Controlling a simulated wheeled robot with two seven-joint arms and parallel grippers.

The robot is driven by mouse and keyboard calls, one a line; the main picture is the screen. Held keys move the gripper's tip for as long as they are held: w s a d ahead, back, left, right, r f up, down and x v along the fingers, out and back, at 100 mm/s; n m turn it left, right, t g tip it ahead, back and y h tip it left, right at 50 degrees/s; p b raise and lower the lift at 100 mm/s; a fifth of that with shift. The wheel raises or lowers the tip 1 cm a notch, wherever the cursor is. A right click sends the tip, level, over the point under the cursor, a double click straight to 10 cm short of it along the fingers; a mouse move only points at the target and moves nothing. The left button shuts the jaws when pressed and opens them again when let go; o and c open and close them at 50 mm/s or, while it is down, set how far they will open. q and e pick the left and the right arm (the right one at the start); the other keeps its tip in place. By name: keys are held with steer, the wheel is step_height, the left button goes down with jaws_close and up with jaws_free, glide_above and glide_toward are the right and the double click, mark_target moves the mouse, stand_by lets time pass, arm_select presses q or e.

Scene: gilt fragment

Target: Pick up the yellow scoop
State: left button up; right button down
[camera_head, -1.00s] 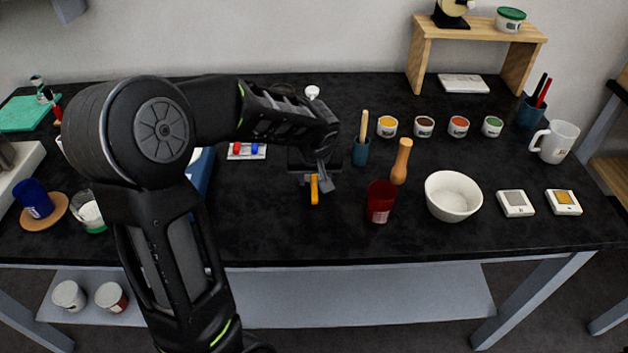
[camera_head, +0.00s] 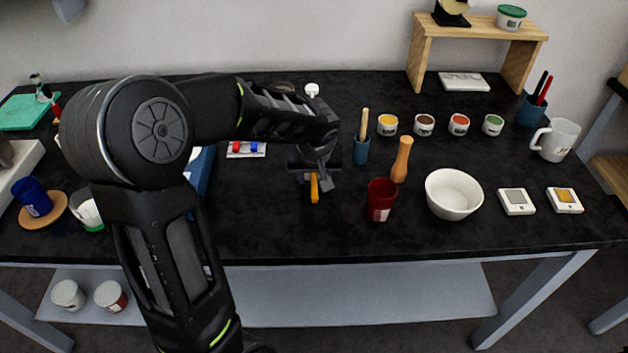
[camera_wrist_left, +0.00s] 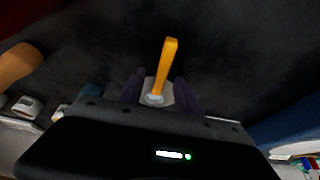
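The yellow scoop (camera_head: 314,190) lies on the dark worktop near its middle. Its yellow handle points toward the front edge. In the left wrist view the scoop (camera_wrist_left: 168,62) shows its handle and a pale round end. My left gripper (camera_head: 314,182) is low at the scoop, with its fingers apart, one on each side. In the wrist view the left gripper (camera_wrist_left: 159,90) has the pale end between its two dark fingers, close to both; contact is not clear. The gripper body partly hides the scoop's far end in the head view. My right gripper is not in view.
A red cup (camera_head: 381,200), wooden pestle (camera_head: 401,160) and white bowl (camera_head: 454,195) stand to the right. A blue holder (camera_head: 361,150) is just behind right. A blue box (camera_head: 203,168) is to the left, partly behind my arm. The worktop before the scoop is clear.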

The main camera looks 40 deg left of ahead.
mark_target(314, 179)
arm_select(q)
steer(key=shift+c, duration=0.3)
jaws_close()
stand_by(0.4)
steer(key=shift+r+p, duration=0.35)
steer(key=shift+r, duration=0.05)
step_height(314, 179, up, 10)
steer(key=shift+f, duration=0.25)
